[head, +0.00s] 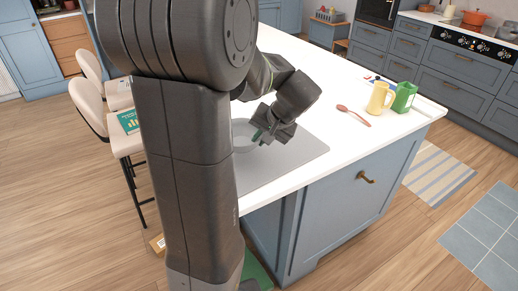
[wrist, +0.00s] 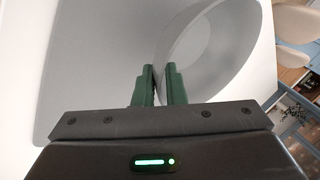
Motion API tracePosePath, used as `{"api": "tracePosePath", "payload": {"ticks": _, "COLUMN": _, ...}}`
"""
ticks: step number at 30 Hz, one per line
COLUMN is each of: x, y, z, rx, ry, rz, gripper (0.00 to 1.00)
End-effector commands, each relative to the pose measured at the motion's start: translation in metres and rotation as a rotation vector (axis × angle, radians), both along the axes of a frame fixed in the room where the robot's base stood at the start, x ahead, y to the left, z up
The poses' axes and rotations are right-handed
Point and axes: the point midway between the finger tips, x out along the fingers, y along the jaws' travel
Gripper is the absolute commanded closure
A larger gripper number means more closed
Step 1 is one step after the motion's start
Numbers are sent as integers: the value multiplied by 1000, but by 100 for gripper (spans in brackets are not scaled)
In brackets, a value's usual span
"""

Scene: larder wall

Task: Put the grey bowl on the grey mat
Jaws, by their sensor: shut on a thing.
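The grey bowl (head: 241,133) is at the grey mat (head: 291,158) on the white island top, partly hidden behind my arm in the head view. In the wrist view the bowl (wrist: 200,60) is seen from above, with the mat (wrist: 85,70) to its left and under it. My gripper (wrist: 161,72) is shut on the bowl's near left wall, its green fingers on either side of the rim. It also shows in the head view (head: 259,136). I cannot tell whether the bowl's base touches the mat.
On the island (head: 315,85), a red spoon (head: 353,115), a yellow jug (head: 379,97) and a green carton-like container (head: 403,97) stand or lie to the right of the mat. Chairs (head: 95,108) stand along the left side. The white top between mat and spoon is clear.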

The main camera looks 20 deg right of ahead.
Motion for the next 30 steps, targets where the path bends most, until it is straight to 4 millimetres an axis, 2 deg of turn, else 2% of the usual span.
{"api": "tracePosePath", "payload": {"ticks": 9, "x": 0, "y": 0, "z": -37, "rx": 1, "ry": 1, "rz": -1, "gripper": 100}}
{"api": "tracePosePath", "payload": {"ticks": 20, "x": 0, "y": 0, "z": -43, "rx": -1, "ry": -1, "rz": 0, "gripper": 100}}
{"api": "tracePosePath", "payload": {"ticks": 21, "x": 0, "y": 0, "z": -43, "rx": -1, "ry": -1, "rz": 0, "gripper": 88}}
{"api": "tracePosePath", "payload": {"ticks": 24, "x": 0, "y": 0, "z": -42, "rx": 0, "ry": 0, "rz": 1, "gripper": 68}}
{"api": "tracePosePath", "payload": {"ticks": 30, "x": 0, "y": 0, "z": -42, "rx": -2, "ry": 0, "rz": 0, "gripper": 68}}
